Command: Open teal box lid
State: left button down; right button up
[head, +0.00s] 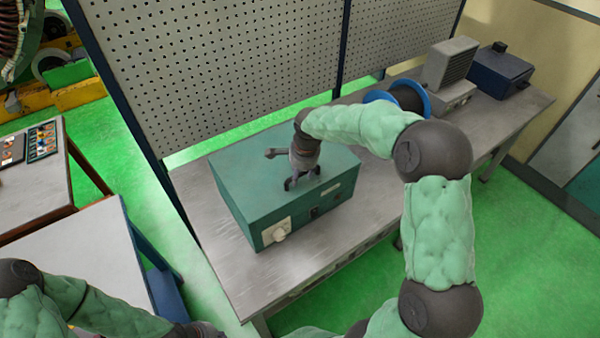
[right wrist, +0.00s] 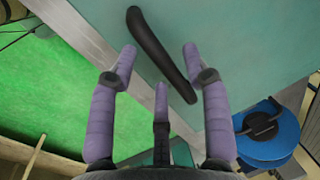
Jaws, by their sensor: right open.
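The teal box (head: 250,205) stands on the grey metal workbench in the head view, its lid (head: 240,160) shut. My right gripper (head: 302,184) is over the right part of the lid, fingers pointing down. In the right wrist view the teal lid surface (right wrist: 225,40) fills the upper part, with a dark bar-shaped handle (right wrist: 160,52) on it. My right gripper (right wrist: 158,62) is open, its fingers on either side of the handle; I cannot tell whether they touch it.
The workbench (head: 215,255) carries a blue-rimmed spool (head: 425,98), a grey vented unit (head: 452,62) and a dark blue box (head: 500,70) to the right. A perforated panel (head: 220,60) stands behind. The bench in front of the teal box is clear.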

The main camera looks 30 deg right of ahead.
jog(key=shift+f, duration=0.15)
grip_shut()
